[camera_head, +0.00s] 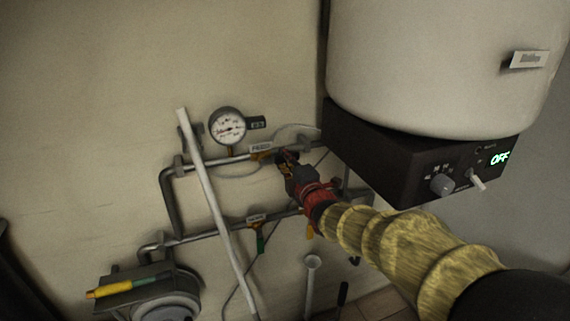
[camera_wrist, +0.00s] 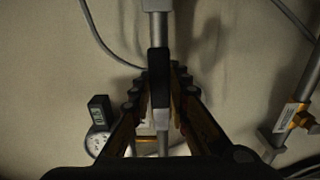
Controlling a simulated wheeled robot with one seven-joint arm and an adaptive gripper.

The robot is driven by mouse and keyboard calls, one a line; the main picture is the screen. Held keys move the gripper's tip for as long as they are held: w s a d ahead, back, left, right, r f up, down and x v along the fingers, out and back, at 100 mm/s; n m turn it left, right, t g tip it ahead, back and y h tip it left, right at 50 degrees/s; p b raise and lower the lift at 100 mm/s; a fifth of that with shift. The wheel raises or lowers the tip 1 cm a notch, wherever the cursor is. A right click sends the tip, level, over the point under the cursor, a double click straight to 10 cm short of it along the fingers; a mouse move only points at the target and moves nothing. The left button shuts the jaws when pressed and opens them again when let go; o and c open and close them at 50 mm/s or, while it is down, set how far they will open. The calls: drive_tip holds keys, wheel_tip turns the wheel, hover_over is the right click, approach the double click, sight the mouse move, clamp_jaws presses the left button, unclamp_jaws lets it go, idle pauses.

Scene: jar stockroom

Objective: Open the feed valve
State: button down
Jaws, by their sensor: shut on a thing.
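The upper grey pipe (camera_head: 215,162) runs along the wall and carries a small label plate (camera_head: 261,148), whose text is too small to read surely. My gripper (camera_head: 286,159) is at this pipe, to the right of the label. In the wrist view my gripper (camera_wrist: 160,95) has its fingers closed around a dark valve handle (camera_wrist: 158,62) lying in line with the pipe (camera_wrist: 156,28). The valve body is mostly hidden by the fingers. A lower pipe (camera_head: 205,235) has its own label and a green lever (camera_head: 260,241) hanging down.
A round gauge (camera_head: 228,126) stands above the upper pipe. A pale pole (camera_head: 213,200) slants in front of both pipes. A large tank (camera_head: 430,60) sits on a black control box (camera_head: 390,165) showing OFF, close above my arm. A machine (camera_head: 165,302) is at lower left.

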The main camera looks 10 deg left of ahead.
drive_tip(key=shift+r, duration=0.1)
drive_tip(key=c, duration=1.8)
unclamp_jaws()
drive_tip(key=shift+o, duration=0.6)
drive_tip(key=shift+s, duration=0.1)
drive_tip(key=v, duration=1.2)
drive_tip(key=shift+a, duration=0.15)
